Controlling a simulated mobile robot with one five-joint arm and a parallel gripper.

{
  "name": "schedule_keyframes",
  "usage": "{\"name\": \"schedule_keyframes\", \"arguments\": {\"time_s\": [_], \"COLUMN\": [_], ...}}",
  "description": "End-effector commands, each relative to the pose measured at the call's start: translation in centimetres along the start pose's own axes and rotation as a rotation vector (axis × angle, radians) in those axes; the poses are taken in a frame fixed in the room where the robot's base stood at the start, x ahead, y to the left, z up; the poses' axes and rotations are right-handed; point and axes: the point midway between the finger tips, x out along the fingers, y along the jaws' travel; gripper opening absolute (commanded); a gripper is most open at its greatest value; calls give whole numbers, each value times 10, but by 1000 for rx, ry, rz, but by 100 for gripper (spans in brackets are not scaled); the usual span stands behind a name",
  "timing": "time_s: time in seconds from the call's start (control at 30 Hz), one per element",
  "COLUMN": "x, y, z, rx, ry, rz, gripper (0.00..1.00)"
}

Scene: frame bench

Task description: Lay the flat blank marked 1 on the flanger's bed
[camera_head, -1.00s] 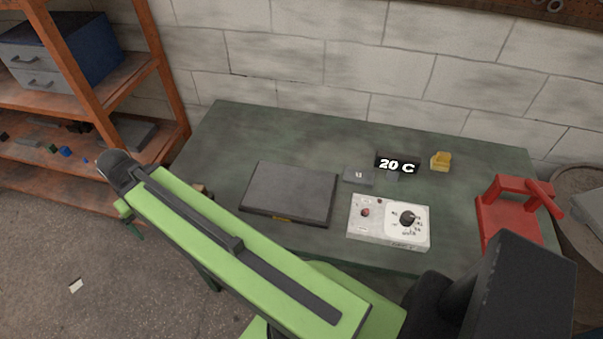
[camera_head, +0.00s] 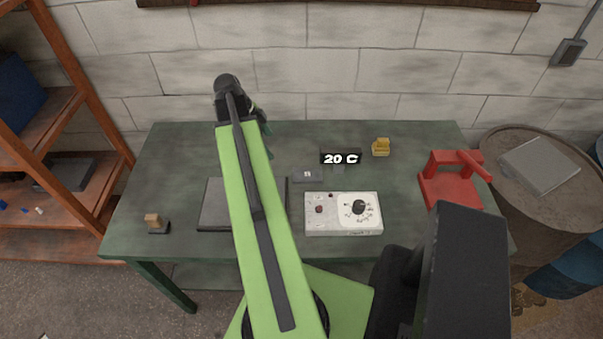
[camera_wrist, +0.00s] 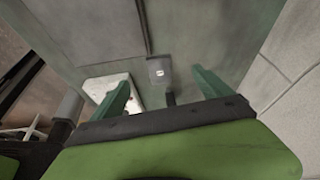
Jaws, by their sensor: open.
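A small grey flat blank (camera_head: 307,174) with a white label lies on the green bench, behind the control box; its mark is too small to read surely. It also shows in the wrist view (camera_wrist: 158,70), between the fingertips in the picture and apart from them. A red tool with a lever (camera_head: 452,182), which looks like the flanger, stands at the bench's right side; its bed is partly in view. My gripper (camera_wrist: 161,79) is open and empty, its two teal fingers apart. In the head view it is partly hidden behind my arm, above the back of the bench.
A dark flat slab (camera_head: 216,203) lies left of the blank, partly behind my arm. A barrel (camera_head: 560,205) stands right.

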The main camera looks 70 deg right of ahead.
Motion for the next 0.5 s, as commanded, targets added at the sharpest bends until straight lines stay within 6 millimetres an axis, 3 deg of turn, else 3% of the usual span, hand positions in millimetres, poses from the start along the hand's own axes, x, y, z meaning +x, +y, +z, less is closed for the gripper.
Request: {"name": "schedule_keyframes", "arguments": {"time_s": [0.03,0.17,0.37,0.5], "x": [6,17,24,45], "y": [0,1,1,2], "z": [-24,-52,-53,-51], "rx": [38,85,89,89], "ry": [-1,-1,-1,-2], "rz": [16,36,38,38], "gripper": [89,89,89,89]}}
